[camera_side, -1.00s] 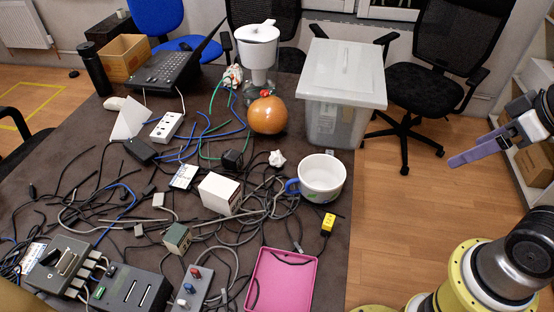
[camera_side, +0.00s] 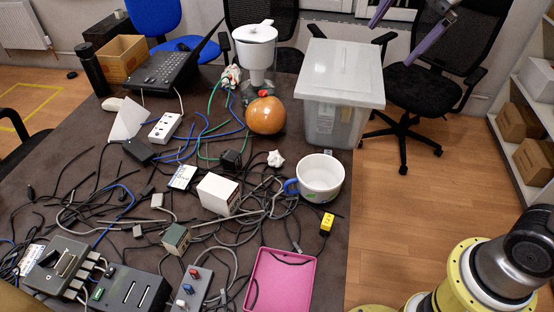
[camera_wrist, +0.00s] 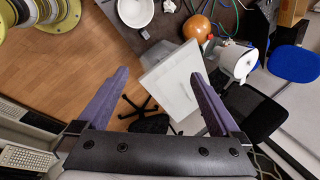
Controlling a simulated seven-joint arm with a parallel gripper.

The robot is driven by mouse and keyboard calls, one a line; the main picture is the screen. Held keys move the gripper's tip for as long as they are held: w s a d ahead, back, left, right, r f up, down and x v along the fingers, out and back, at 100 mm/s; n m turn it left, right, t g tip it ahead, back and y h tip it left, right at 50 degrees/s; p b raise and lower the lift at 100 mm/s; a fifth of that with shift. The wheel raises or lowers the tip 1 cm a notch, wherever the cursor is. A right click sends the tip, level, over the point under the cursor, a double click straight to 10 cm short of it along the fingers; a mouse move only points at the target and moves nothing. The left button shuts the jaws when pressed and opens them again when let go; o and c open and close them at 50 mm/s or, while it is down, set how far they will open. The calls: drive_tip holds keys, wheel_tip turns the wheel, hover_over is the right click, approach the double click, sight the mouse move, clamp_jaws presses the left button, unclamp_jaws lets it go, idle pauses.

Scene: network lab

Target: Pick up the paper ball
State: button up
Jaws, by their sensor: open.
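The paper ball (camera_side: 275,158) is a small crumpled white lump on the dark table, just above and left of the white cup (camera_side: 320,178). In the wrist view the paper ball (camera_wrist: 169,6) shows at the top edge, right of the cup (camera_wrist: 135,10). My gripper (camera_wrist: 160,80) is open and empty, its two purple fingers spread apart over the clear storage box and the floor. In the side view only the fingers of my gripper (camera_side: 408,35) show at the top right, high up and well away from the paper ball.
A lidded clear box (camera_side: 338,90) stands behind the cup, and an orange pumpkin-like ball (camera_side: 266,115) is left of it. A white box (camera_side: 218,194) and tangled cables lie near the paper ball. A pink tray (camera_side: 281,281) is at the front.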

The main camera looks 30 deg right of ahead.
drive_tip(key=w+a+f+m+g, duration=0.1)
drive_tip(key=w+a+f+m, duration=0.15)
drive_tip(key=w, duration=0.35)
drive_tip(key=w+a+f+m, duration=0.1)
drive_tip(key=w+f, duration=0.2)
drive_tip(key=w, duration=0.4)
drive_tip(key=m+g, duration=0.1)
drive_tip(key=g, duration=0.2)
hover_over(275, 153)
drive_tip(key=d, duration=0.2)
wheel_tip(275, 153, down, 19)
drive_tip(key=shift+g, duration=0.6)
drive_tip(key=f, duration=0.8)
drive_tip(key=a+f, duration=0.1)
drive_tip(key=f, duration=0.3)
drive_tip(key=shift+s+a, duration=0.1)
drive_tip(key=shift+a+f, duration=0.2)
drive_tip(key=shift+f, duration=1.45)
drive_tip(key=shift+a+f, duration=0.2)
drive_tip(key=shift+f, duration=1.4)
drive_tip(key=c, duration=1.3)
